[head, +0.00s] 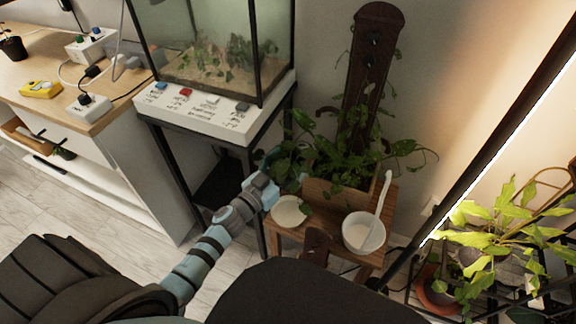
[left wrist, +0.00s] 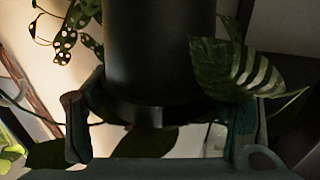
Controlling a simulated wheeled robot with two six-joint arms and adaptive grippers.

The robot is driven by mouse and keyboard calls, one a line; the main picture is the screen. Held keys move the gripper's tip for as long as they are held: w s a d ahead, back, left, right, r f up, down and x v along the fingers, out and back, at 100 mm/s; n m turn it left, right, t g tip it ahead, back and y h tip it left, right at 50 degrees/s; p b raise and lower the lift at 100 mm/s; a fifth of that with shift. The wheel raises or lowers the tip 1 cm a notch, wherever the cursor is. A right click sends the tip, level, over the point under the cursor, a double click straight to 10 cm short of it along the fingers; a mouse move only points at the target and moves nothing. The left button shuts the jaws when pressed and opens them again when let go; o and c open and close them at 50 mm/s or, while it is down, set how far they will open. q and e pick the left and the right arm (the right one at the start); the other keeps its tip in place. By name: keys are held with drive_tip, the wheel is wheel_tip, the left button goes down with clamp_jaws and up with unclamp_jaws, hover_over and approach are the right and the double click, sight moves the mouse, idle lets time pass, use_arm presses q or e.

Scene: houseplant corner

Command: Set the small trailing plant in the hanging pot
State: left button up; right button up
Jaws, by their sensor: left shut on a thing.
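My left gripper (head: 272,178) reaches up from the bottom left to the leaves beside the wooden stool. Its fingertips are partly lost among leaves there. In the left wrist view its two fingers (left wrist: 160,130) stand on either side of a dark round pot (left wrist: 155,50) and are shut on it. A striped leaf (left wrist: 235,68) and spotted leaves (left wrist: 68,35) show around this pot; I cannot tell which plant each belongs to. A trailing plant (head: 345,165) spreads over a wooden planter (head: 340,197). I cannot make out a hanging pot. My right gripper is not in view.
A white bowl with a spoon (head: 364,233) and a cream saucer (head: 289,211) stand on the stool. A glass terrarium (head: 215,45) stands on a stand at the left. A dark plank (head: 372,65) rises behind the planter. A light bar (head: 500,135) slants at the right.

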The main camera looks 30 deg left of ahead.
sight(291, 169)
use_arm(q)
drive_tip(key=shift+r+p, duration=0.4)
drive_tip(key=shift+r, duration=0.5)
drive_tip(key=shift+d+r, duration=0.1)
drive_tip(key=shift+m+h, duration=0.6)
drive_tip(key=shift+h, duration=0.1)
drive_tip(key=r, duration=0.6)
drive_tip(key=shift+s+d+r, duration=0.15)
drive_tip(key=shift+d+r, duration=0.2)
drive_tip(key=shift+d, duration=0.05)
drive_tip(key=s+d+r+m+g+h+p, duration=0.2)
drive_tip(key=s+r+m+g+h+p, duration=0.1)
drive_tip(key=s+r, duration=0.5)
drive_tip(key=s+d+r+m+g+h+p, duration=0.3)
drive_tip(key=s+r+h+p, duration=0.3)
drive_tip(key=r, duration=0.7)
drive_tip(key=shift+s+d+m+g+h+p, duration=0.3)
drive_tip(key=shift+s+m+g+p, duration=0.35)
drive_tip(key=shift+s+p, duration=0.4)
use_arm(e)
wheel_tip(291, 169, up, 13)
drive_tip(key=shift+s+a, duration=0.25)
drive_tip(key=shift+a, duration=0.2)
use_arm(q)
drive_tip(key=shift+w, duration=0.2)
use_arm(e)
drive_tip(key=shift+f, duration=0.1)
